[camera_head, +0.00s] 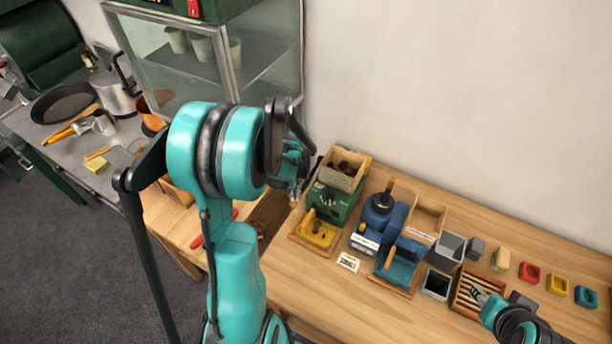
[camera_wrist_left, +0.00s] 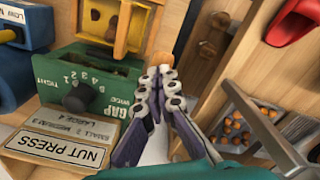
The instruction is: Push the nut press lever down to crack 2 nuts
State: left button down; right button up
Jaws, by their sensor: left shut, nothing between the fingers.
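The green nut press (camera_head: 333,205) stands on the wooden bench, with a wooden hopper (camera_head: 343,168) of dark nuts on top and a yellow tray (camera_head: 318,232) in front. In the left wrist view, its green body (camera_wrist_left: 118,80) shows a gap dial (camera_wrist_left: 78,97) and a "NUT PRESS" sign (camera_wrist_left: 60,147). My left gripper (camera_wrist_left: 158,82) is shut and empty beside the press. A wooden tip (camera_wrist_left: 160,60), possibly the lever's end, shows just beyond the fingertips; contact is unclear. In the head view, my left arm hides much of this side. My right gripper (camera_head: 482,297) is at lower right, its jaws unclear.
A blue machine (camera_head: 383,215) stands right of the press. Small bins (camera_head: 450,247) and a slotted wooden tray (camera_head: 468,290) lie farther right. A compartment of round nuts (camera_wrist_left: 235,125) and a red handle (camera_wrist_left: 295,20) show in the wrist view. The front bench has free room.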

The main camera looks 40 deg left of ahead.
pick_arm(q)
jog(key=shift+f, duration=0.15)
jog(key=shift+f+b, duration=0.45)
notch_tip(320, 180, up, 10)
jog(key=p, duration=0.7)
jog(key=shift+w, duration=0.4)
jog(key=shift+f, duration=0.1)
jog(key=shift+f+b, duration=1.05)
jog(key=shift+f, duration=0.05)
